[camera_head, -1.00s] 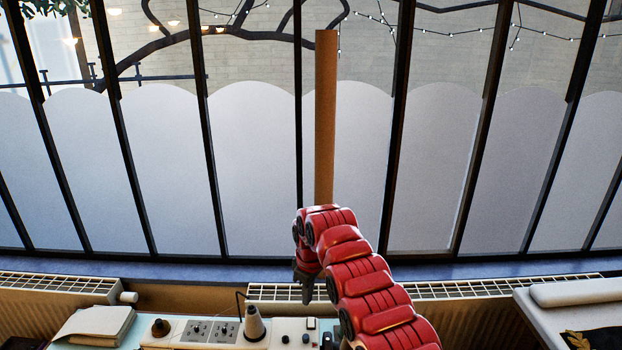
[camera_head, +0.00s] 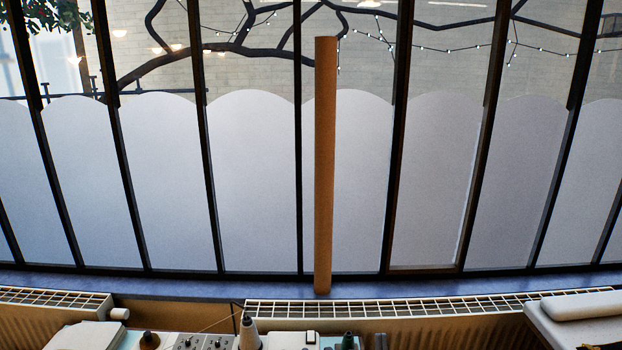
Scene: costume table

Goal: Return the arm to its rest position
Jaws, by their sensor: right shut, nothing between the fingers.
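My red right arm does not show in the head view, and I can make out neither of my grippers. A small dark shape (camera_head: 381,341) stands at the bottom edge, right of centre. It is cut off by the frame, and I cannot tell what it is. A tall brown tube (camera_head: 325,165) stands upright at the window, with its foot on the blue sill (camera_head: 190,287). Nothing of mine is in front of it.
White-grilled radiators (camera_head: 430,307) run below the sill. A pale roll (camera_head: 580,305) lies at right.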

